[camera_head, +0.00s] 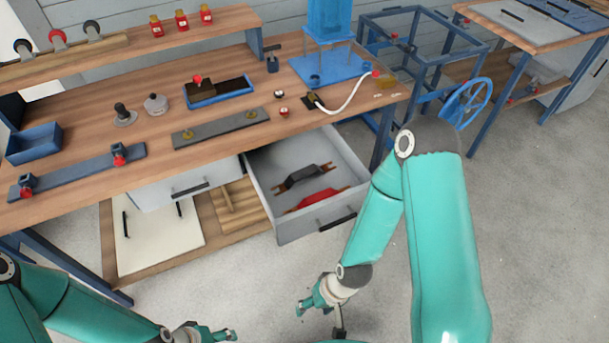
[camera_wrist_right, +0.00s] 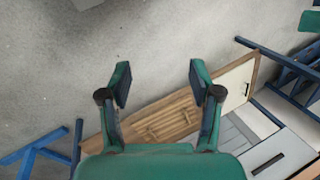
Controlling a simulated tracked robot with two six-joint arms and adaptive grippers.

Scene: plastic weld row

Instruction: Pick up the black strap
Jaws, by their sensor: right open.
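The black strap (camera_head: 302,178) lies flat in the open grey drawer (camera_head: 279,228) under the workbench. A red strap (camera_head: 318,199) lies beside it, nearer the drawer front. My right gripper (camera_head: 311,307) hangs in front of and below the drawer, apart from it. In the right wrist view my right gripper (camera_wrist_right: 160,84) has its two fingers wide apart with nothing between them. The black strap does not show in that view. My left gripper (camera_head: 222,335) is at the bottom edge of the head view, partly cut off, and its jaw opening is unclear.
The wooden workbench (camera_head: 150,165) carries a blue press (camera_head: 328,65), a blue bin (camera_head: 34,143) and small fixtures. A closed drawer (camera_head: 187,188) is left of the open one. A lower shelf (camera_head: 245,226) is underneath. The grey floor (camera_head: 230,285) in front is clear.

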